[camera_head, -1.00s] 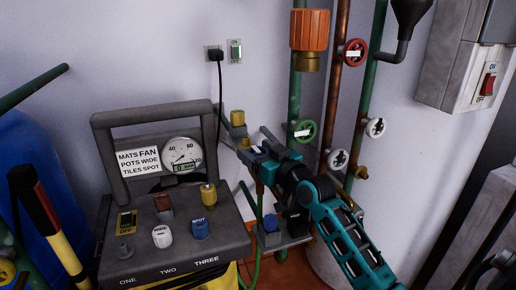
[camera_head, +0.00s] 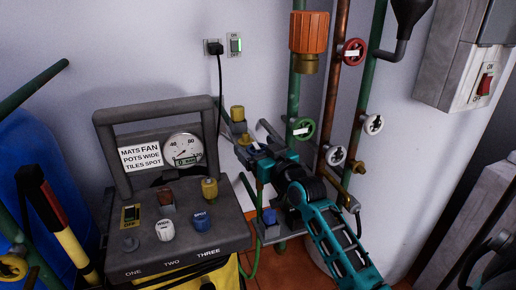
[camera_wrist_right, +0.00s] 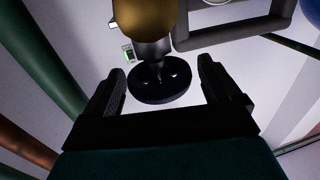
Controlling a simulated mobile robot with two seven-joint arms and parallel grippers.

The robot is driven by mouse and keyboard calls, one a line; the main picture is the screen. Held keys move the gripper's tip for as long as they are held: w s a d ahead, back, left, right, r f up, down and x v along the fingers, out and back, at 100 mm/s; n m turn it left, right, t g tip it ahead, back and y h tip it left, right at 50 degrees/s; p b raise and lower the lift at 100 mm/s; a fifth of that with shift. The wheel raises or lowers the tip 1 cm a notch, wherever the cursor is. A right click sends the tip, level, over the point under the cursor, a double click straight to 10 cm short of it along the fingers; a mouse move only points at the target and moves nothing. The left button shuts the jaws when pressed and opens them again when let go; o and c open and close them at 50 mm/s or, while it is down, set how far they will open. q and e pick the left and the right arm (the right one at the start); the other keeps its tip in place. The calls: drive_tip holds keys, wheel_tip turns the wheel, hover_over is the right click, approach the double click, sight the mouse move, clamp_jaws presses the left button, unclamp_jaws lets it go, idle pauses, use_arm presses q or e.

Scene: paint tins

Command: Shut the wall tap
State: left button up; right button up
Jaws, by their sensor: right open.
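A brass-coloured tap fitting (camera_head: 237,114) stands out near the wall, left of the green pipe. My right gripper (camera_head: 254,145) is at its lower right, with its fingers spread and pointing toward the wall. In the right wrist view, my right gripper (camera_wrist_right: 160,70) is open. A dark round knob (camera_wrist_right: 160,88) on a grey stem shows between its fingers, with a rounded brass part (camera_wrist_right: 146,16) above. I cannot tell whether the fingers touch the knob. My gripper hides part of the fitting in the head view. My left gripper is not in view.
Green (camera_head: 303,129), red (camera_head: 354,52) and white (camera_head: 337,156) valve wheels sit on upright pipes to the right. A grey machine (camera_head: 190,252) with a handle and gauge (camera_head: 184,148) stands at left. A black cable hangs from the wall plug (camera_head: 213,48).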

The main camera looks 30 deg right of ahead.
drive_tip(key=shift+s, duration=0.15)
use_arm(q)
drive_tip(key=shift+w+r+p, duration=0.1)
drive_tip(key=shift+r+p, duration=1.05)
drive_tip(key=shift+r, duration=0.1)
use_arm(e)
drive_tip(key=s, duration=1.2)
drive_tip(key=shift+s+a, duration=0.35)
drive_tip(key=shift+a, duration=0.05)
drive_tip(key=s+a+f+n+g+y, duration=0.25)
drive_tip(key=s+a+f, duration=0.25)
drive_tip(key=a+f, duration=0.4)
drive_tip(key=s+a+f+n+g+y, duration=0.15)
drive_tip(key=s+a+f+g, duration=0.3)
drive_tip(key=a+f, duration=0.45)
use_arm(q)
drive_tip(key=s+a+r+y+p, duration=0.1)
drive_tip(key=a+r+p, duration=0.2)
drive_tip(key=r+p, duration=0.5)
drive_tip(key=p, duration=0.4)
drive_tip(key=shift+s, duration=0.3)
use_arm(e)
wheel_tip(320, 180, up, 7)
drive_tip(key=s+d+h, duration=0.1)
drive_tip(key=s, duration=0.1)
drive_tip(key=shift+s+d+r+m, duration=0.15)
drive_tip(key=shift+s+d+m, duration=0.1)
drive_tip(key=shift+d+m, duration=0.15)
